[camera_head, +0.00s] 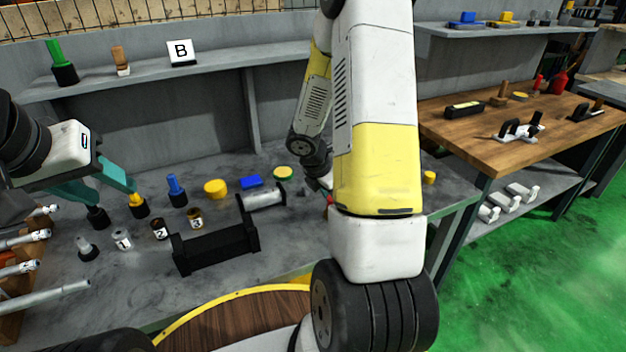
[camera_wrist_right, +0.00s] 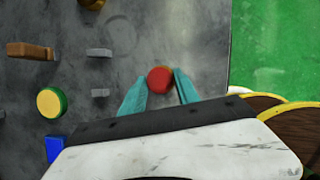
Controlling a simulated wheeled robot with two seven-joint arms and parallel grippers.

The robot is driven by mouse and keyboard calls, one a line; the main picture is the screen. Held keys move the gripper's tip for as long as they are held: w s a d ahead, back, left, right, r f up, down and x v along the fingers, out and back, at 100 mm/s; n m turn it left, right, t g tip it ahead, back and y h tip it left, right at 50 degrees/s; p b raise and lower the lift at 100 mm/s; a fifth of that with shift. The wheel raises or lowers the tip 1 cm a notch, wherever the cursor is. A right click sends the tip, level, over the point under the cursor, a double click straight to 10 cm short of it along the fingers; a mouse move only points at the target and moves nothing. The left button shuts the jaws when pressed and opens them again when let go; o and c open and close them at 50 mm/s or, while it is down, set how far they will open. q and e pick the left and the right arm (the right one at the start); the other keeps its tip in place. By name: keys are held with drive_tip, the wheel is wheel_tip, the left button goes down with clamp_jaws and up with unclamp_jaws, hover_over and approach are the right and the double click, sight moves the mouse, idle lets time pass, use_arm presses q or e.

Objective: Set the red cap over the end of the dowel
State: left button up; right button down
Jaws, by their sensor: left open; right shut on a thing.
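The red cap (camera_wrist_right: 160,80) sits between the two teal fingers of my right gripper (camera_wrist_right: 162,76), which is shut on it. In the head view only a small red sliver of the cap (camera_head: 330,200) shows beside my right arm, which hides most of that gripper. A pale cylinder (camera_head: 264,199) lies across a black cradle on the grey bench; I cannot tell for sure that it is the dowel. My left gripper (camera_head: 115,198) is open and empty at the left, above several small pegs.
A yellow cap (camera_head: 215,188), a blue block (camera_head: 251,181) and a yellow-green cap (camera_head: 283,173) lie on the bench behind the cradle. Numbered bottles (camera_head: 195,218) and a blue peg (camera_head: 176,190) stand left of it. A wooden table (camera_head: 520,148) is at the right.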

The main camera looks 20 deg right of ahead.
drive_tip(key=c, duration=0.8)
unclamp_jaws()
drive_tip(key=shift+v, duration=3.95)
drive_tip(key=s+a+r+m+t+y, duration=0.1)
drive_tip(key=s+a+r+m+y, duration=0.1)
drive_tip(key=s+a+r+m, duration=0.2)
drive_tip(key=s+a+r+m+t+y, duration=0.2)
drive_tip(key=s+a+r+m, duration=0.3)
drive_tip(key=r+m, duration=0.5)
drive_tip(key=s+a+r+m+t+y, duration=0.1)
drive_tip(key=s+a+r+m+y, duration=0.1)
drive_tip(key=s+a+r+m, duration=0.2)
drive_tip(key=shift+s+a+r+m+t, duration=0.15)
drive_tip(key=shift+s+r+m+t, duration=0.25)
drive_tip(key=shift+s+r+m, duration=1.3)
